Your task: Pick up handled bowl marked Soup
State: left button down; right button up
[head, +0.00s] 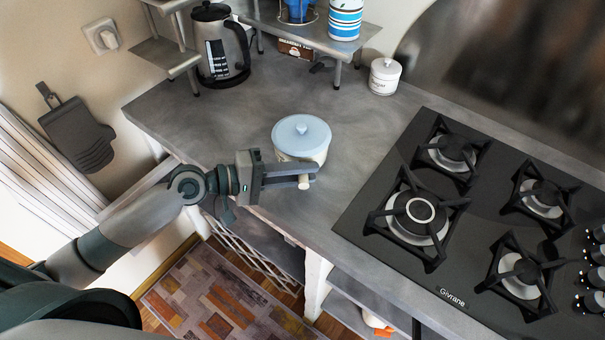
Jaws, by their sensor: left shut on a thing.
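A lidded bowl (301,138) with a pale blue lid and a cream body stands on the grey counter, left of the stove. A cream handle sticks out from its front side. My left gripper (304,181) reaches in from the left and is shut on this handle, at the counter's front edge. No "Soup" marking is readable on the bowl from here. My right gripper is not in view.
A black gas stove (470,220) fills the counter's right side. A kettle (220,45) stands at the back left by a metal shelf. A white lidded jar (384,76) stands behind the bowl. The counter left of the bowl is clear.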

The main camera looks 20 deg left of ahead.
pick_arm(q)
jog(key=r, duration=0.3)
jog(key=shift+d, duration=0.25)
jog(key=s+d+r, duration=0.4)
jog(key=d+r, duration=0.2)
jog(key=d, duration=0.4)
jog(key=shift+d+r+p, duration=0.2)
jog(key=shift+d+p, duration=0.05)
jog(key=shift+p, duration=0.2)
